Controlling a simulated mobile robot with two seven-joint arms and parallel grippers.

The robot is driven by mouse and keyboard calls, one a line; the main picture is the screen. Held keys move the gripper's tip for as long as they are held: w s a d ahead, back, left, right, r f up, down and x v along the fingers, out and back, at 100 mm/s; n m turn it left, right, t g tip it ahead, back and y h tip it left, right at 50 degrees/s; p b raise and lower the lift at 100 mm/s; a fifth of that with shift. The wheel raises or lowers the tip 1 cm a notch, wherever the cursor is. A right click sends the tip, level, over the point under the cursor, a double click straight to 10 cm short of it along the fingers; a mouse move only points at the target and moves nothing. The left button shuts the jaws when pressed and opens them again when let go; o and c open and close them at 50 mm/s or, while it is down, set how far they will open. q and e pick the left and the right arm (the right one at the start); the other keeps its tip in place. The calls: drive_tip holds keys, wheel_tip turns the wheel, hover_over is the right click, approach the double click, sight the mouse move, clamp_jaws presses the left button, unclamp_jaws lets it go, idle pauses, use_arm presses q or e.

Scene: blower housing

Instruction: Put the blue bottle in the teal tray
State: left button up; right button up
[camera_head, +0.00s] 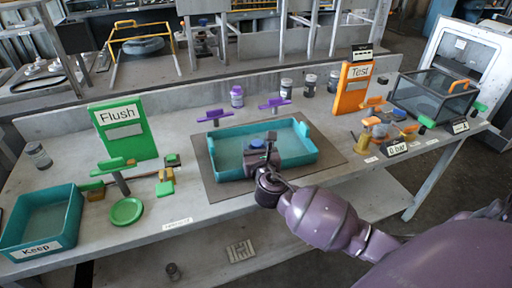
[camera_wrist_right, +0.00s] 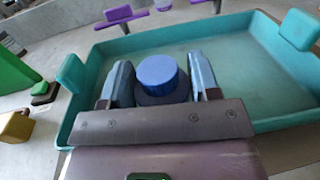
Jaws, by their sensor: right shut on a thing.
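The blue bottle shows mostly as its blue cap (camera_head: 257,143), which also shows in the wrist view (camera_wrist_right: 157,70). My right gripper (camera_head: 262,154) is shut on it, with one finger on each side below the cap. Bottle and gripper are over the teal tray (camera_head: 304,131) in the middle of the bench, whose rim also fills much of the wrist view (camera_wrist_right: 265,122). The bottle's lower part is hidden by my gripper, so I cannot tell whether it touches the tray floor. My left gripper is not in view.
A second teal tray labelled Keep (camera_head: 72,225) stands at the left front. A green Flush board (camera_head: 125,140) and an orange Test board (camera_head: 350,90) stand upright. A purple bottle (camera_head: 237,97) and several dark jars are behind the middle tray. A clear box (camera_head: 432,97) is at the right.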

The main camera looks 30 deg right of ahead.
drive_tip(key=shift+f, duration=0.15)
drive_tip(key=o, duration=1)
drive_tip(key=shift+s+a, duration=0.15)
drive_tip(key=shift+s, duration=0.15)
drive_tip(key=v, duration=0.5)
drive_tip(key=p+v, duration=0.1)
drive_tip(key=v, duration=0.4)
drive_tip(key=shift+r, duration=0.2)
drive_tip(key=shift+s+a, duration=0.25)
drive_tip(key=shift+s, duration=0.4)
